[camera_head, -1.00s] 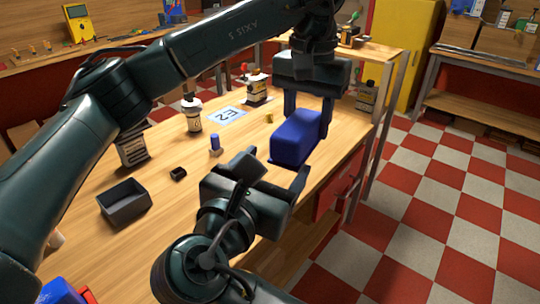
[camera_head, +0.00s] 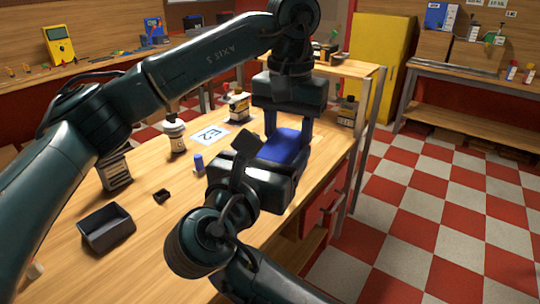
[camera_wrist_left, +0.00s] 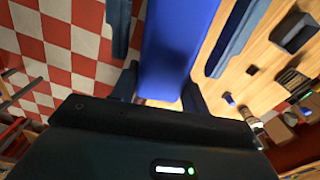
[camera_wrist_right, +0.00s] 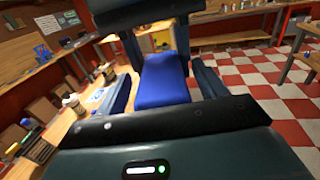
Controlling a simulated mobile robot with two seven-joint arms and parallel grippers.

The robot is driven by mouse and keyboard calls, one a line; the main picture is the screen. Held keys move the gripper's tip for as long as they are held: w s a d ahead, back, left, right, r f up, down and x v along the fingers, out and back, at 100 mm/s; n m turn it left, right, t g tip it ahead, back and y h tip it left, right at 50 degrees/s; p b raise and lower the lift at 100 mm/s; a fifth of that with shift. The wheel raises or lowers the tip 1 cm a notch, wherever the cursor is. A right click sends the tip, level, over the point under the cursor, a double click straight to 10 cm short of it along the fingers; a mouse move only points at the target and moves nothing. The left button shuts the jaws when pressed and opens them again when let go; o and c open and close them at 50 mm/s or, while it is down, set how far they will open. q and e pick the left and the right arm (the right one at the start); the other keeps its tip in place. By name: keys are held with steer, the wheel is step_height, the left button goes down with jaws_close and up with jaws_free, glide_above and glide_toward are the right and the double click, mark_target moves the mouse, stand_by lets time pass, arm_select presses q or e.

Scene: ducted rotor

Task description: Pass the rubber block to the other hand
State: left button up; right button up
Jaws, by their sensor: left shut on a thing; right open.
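The rubber block (camera_head: 284,147) is blue and hangs above the table's right part. My left gripper (camera_head: 288,132) reaches down from above and is shut on it, one finger at each side. My right gripper (camera_head: 268,158) comes from the front and is open, its body hiding the near part of the block. In the right wrist view the block (camera_wrist_right: 162,82) lies between the right fingers, with a gap on each side.
The wooden table (camera_head: 150,225) holds a dark open bin (camera_head: 106,228), a small black part (camera_head: 162,195), a blue-topped cylinder (camera_head: 198,163), a white bottle (camera_head: 174,135) and an E2 card (camera_head: 210,134). A shelf (camera_head: 345,66) stands behind. Checkered floor (camera_head: 430,200) lies open at right.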

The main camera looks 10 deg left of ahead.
steer(key=shift+c, duration=0.3)
steer(key=c, duration=1.1)
arm_select(q)
steer(key=o, duration=1.1)
arm_select(e)
steer(key=shift+o, duration=0.2)
arm_select(q)
steer(key=shift+r, duration=0.1)
